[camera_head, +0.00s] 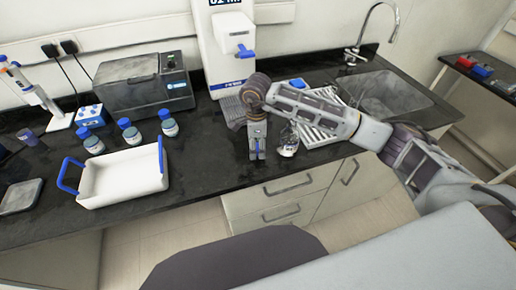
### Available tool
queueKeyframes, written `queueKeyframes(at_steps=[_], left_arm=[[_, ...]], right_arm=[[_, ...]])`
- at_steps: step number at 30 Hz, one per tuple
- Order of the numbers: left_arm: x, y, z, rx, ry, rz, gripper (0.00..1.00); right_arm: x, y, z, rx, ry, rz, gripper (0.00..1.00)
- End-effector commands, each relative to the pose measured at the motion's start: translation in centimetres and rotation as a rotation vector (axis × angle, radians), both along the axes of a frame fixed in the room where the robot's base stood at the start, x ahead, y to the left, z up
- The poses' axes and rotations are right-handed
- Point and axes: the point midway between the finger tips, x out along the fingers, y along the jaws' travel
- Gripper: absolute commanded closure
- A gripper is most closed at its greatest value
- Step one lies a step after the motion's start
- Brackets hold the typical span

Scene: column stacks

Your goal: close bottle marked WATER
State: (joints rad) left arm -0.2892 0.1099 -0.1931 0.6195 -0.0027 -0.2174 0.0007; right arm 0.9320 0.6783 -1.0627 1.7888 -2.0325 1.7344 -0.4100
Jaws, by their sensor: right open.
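A clear bottle with a white label (287,149) stands on the dark counter (215,165) near its front edge. No cap shows on its top, and its label is too small to read. My right gripper (257,156) is just left of this bottle, pointing down, open and with nothing seen between its fingers. A small blue item, maybe a cap (298,83), lies behind, near the drying rack. Blue-capped bottles stand at the left: one bottle (168,123), another (130,131) and a third (91,141). Their labels cannot be read. My left gripper is out of view.
A white tray with blue handles (125,174) sits left of centre. A grey box-shaped device (143,88) and a white dispenser (229,50) stand at the back. A white drying rack (318,130) and sink (388,98) lie right. The counter between tray and right gripper is clear.

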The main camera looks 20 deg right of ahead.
Motion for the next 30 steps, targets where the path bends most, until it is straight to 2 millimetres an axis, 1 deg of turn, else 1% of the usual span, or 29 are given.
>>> queueKeyframes(at_steps=[3, 4, 12, 24, 30], left_arm=[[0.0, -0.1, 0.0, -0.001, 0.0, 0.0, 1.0], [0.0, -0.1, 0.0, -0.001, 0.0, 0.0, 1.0], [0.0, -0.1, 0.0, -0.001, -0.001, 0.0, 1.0], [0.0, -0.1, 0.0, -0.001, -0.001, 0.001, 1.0], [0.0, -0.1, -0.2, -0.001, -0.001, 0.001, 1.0]], right_arm=[[0.0, 0.0, 0.0, 0.0, 0.0, 0.0, 0.35], [0.0, 0.0, 0.0, 0.0, 0.0, 0.0, 0.38], [0.0, 0.0, 0.0, 0.0, 0.0, 0.0, 0.71], [0.0, 0.0, 0.1, 0.0, -0.001, 0.0, 0.72], [0.1, 0.0, 1.2, 0.0, -0.003, -0.001, 0.72]])
